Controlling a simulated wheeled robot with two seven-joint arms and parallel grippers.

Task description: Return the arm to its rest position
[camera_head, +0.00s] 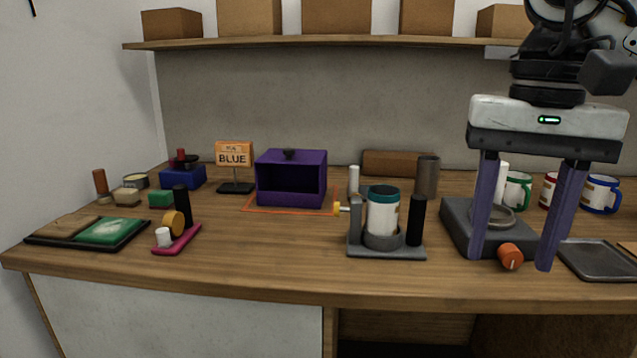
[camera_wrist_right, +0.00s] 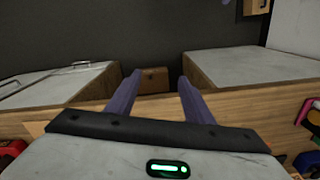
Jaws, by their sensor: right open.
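My right gripper (camera_head: 516,262) hangs from the upper right in the head view, fingers pointing down in front of the table's right part. Its two purple fingers are spread apart with nothing held between them. In the right wrist view the same gripper (camera_wrist_right: 160,80) also shows open and empty, with the wooden table edge beyond the fingers. My left gripper is not in view; only a small dark piece shows at the top left corner of the head view.
The wooden table (camera_head: 250,260) holds a purple box (camera_head: 290,203), a grey stand with a jar (camera_head: 383,213), a grey device with an orange knob (camera_head: 510,256), a metal tray (camera_head: 597,262) and mugs (camera_head: 601,194). A shelf (camera_head: 330,41) with boxes runs above. The front centre is clear.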

